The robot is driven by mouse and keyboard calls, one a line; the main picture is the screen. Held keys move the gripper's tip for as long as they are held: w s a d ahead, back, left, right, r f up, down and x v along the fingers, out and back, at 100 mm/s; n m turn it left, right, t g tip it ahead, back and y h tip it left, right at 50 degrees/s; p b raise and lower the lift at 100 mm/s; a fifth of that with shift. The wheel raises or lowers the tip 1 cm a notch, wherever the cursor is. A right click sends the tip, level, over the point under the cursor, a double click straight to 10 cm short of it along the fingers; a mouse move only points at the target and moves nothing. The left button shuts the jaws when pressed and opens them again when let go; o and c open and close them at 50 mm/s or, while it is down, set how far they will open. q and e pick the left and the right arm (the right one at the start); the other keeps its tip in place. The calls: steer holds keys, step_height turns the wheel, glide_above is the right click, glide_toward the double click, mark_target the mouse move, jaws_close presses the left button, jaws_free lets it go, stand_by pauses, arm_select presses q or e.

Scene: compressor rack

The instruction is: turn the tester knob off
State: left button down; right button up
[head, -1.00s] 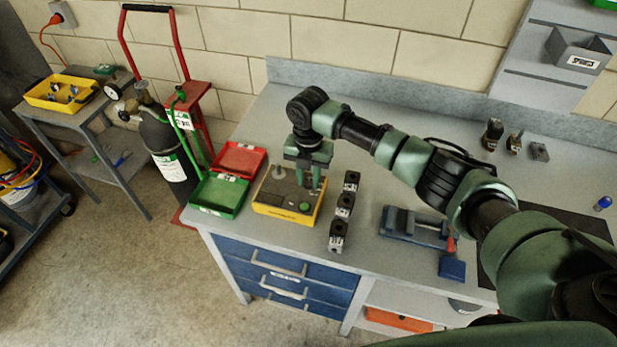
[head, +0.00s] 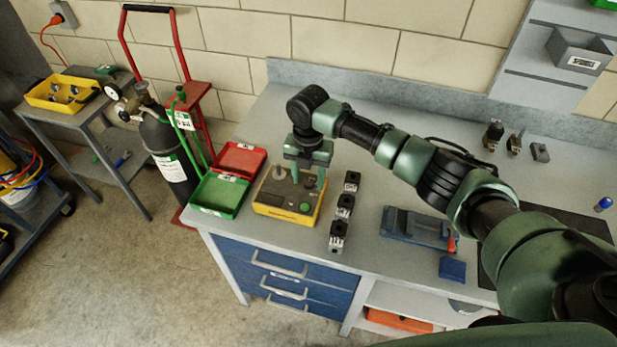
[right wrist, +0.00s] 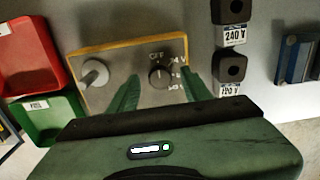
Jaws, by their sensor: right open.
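The tester is a yellow box with a grey top panel (head: 272,200) near the bench's left front. Its dark round knob (right wrist: 160,75) shows in the right wrist view with OFF above it and 24 V up to its right. I cannot read for sure which mark it points at. My right gripper (head: 309,182) is pointing down over the tester, open. In the right wrist view its fingers (right wrist: 160,92) stand on either side of the knob, apart from it. A grey round post (right wrist: 95,72) stands left of the knob. My left gripper is not in view.
A red tray (head: 240,160) and a green tray (head: 218,196) sit left of the tester. Several black blocks with labels (head: 344,206) stand in a row close to its right. A blue vise (head: 415,228) lies further right. The bench behind the tester is clear.

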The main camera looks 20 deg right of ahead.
mark_target(309, 182)
step_height(309, 182, up, 8)
steer(key=shift+f+b, duration=0.2)
steer(key=shift+b, duration=0.7)
